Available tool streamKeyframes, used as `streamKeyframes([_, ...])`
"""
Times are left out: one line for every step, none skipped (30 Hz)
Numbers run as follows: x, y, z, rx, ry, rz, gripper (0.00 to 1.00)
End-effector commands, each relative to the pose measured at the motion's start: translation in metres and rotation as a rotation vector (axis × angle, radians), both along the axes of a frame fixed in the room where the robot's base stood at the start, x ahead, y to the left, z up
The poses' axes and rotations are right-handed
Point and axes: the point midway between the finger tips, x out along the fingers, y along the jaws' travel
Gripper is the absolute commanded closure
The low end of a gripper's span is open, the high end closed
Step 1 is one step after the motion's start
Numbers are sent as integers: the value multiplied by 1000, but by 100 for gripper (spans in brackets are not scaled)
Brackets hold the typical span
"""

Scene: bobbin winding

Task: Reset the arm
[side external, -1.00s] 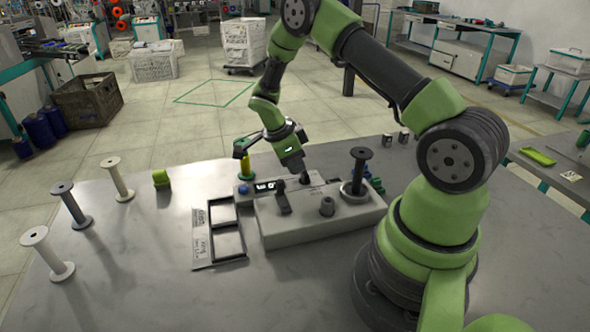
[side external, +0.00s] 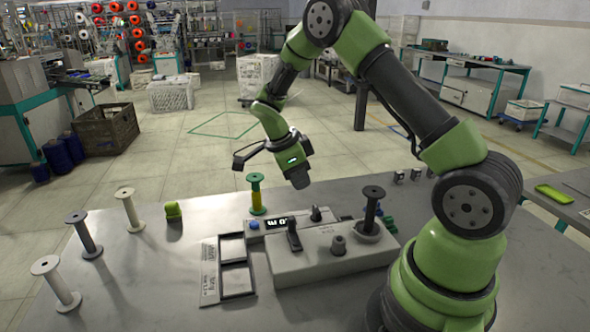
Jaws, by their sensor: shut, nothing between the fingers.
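My gripper (side external: 299,182) is shut and empty. It points down in the air above the back of the grey winding machine (side external: 318,263), apart from it. The machine has a small lit display (side external: 279,223), a dark lever (side external: 293,236), a round knob (side external: 338,246) and a short dark stick (side external: 316,213). A dark bobbin (side external: 371,212) stands upright at the machine's right end. A green bobbin with yellow thread (side external: 257,196) stands upright behind the machine's left end, left of my gripper.
A two-compartment tray (side external: 221,268) lies empty left of the machine. Two off-white bobbins (side external: 61,287) (side external: 130,208) and a dark grey bobbin (side external: 83,236) stand at the table's left. A yellow-green object (side external: 173,211) sits near the back edge. The table between is clear.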

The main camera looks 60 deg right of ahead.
Motion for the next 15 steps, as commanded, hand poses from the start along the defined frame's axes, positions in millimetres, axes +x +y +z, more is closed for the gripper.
streamKeyframes([4,2,8,-2,-7,3,100])
streamKeyframes([5,3,12,-2,-8,3,100])
streamKeyframes([6,4,17,-3,-8,2,100])
streamKeyframes([7,5,19,-3,-8,4,100])
streamKeyframes([8,6,22,-3,-8,4,100])
streamKeyframes([9,7,25,-1,-11,9,100])
streamKeyframes([9,8,28,2,-13,17,100])
streamKeyframes([9,10,32,8,-17,31,100])
streamKeyframes([9,13,39,20,-23,60,100])
streamKeyframes([8,16,45,31,-31,91,100])
streamKeyframes([7,20,52,46,-40,128,100])
streamKeyframes([5,26,64,68,-54,192,100])
streamKeyframes([3,32,74,87,-67,248,100])
streamKeyframes([0,38,84,105,-83,309,100])
streamKeyframes([-5,46,97,130,-104,399,100])
